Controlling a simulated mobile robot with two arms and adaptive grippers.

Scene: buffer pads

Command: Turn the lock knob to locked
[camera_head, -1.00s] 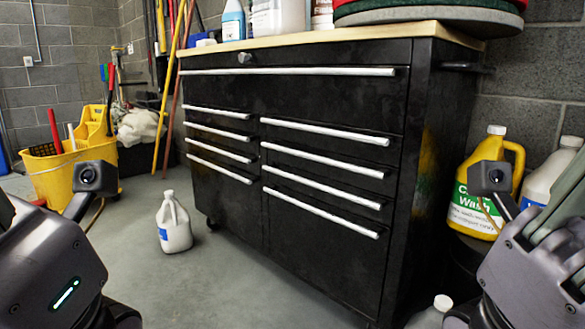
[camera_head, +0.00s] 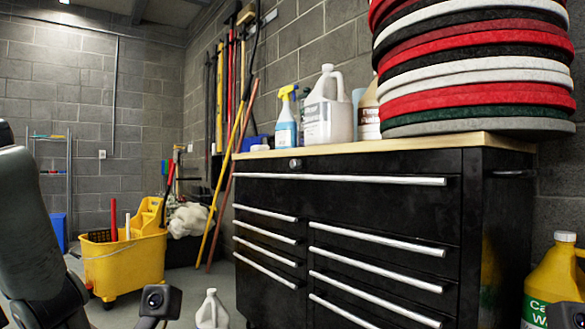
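The lock knob (camera_head: 295,164) is a small grey knob on the upper front of the black tool chest (camera_head: 400,200), just under the wooden top and above the long top drawer handle. It is too small to tell which way it is turned. Parts of my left arm show at the lower left, well short of the chest. Neither gripper's fingers are in view, and nothing of mine touches the knob.
A stack of round floor pads (camera_head: 475,70), a spray bottle (camera_head: 286,125) and a white jug (camera_head: 328,110) stand on the chest top. A yellow mop bucket (camera_head: 125,262) and a white floor jug (camera_head: 212,312) stand left of the chest. A yellow jug (camera_head: 556,275) stands at the right.

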